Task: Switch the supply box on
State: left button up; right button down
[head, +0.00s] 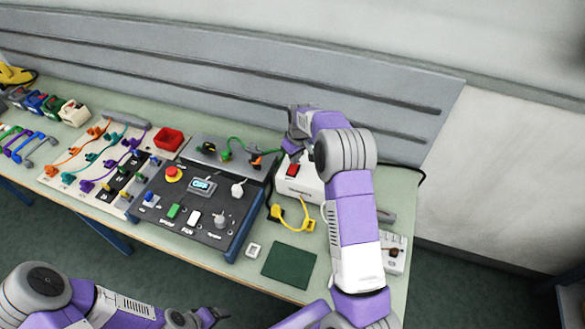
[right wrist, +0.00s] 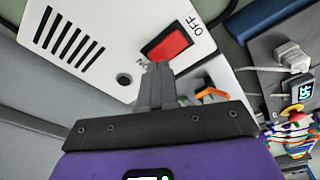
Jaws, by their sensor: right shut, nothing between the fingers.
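The supply box (head: 300,187) is a white box at the back right of the bench, partly hidden behind my right arm. Its red rocker switch (head: 293,170) shows beside my gripper. In the right wrist view the box (right wrist: 95,25) has black vent slots, and the red switch (right wrist: 167,43) sits between the ON and OFF marks. My right gripper (right wrist: 157,72) is shut and empty, its tips at the ON end of the switch; I cannot tell if they touch. In the head view the right gripper (head: 293,148) is above the box's back. My left gripper (head: 212,316) is low at the bottom edge, its jaws unclear.
A dark control panel (head: 235,215) with a small display (head: 202,185) stands left of the box. A yellow cable (head: 292,218) and a green mat (head: 289,265) lie in front. A power strip (head: 394,255) is at the right edge. A grey backboard (head: 240,75) rises behind.

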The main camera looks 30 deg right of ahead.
jog(key=shift+f+b, duration=0.65)
jog(key=shift+f, duration=0.35)
dwell(0.4)
jog(key=shift+s, duration=0.1)
jog(key=shift+r+p, duration=2.35)
jog(key=shift+r, duration=1.25)
jog(key=shift+f, duration=0.1)
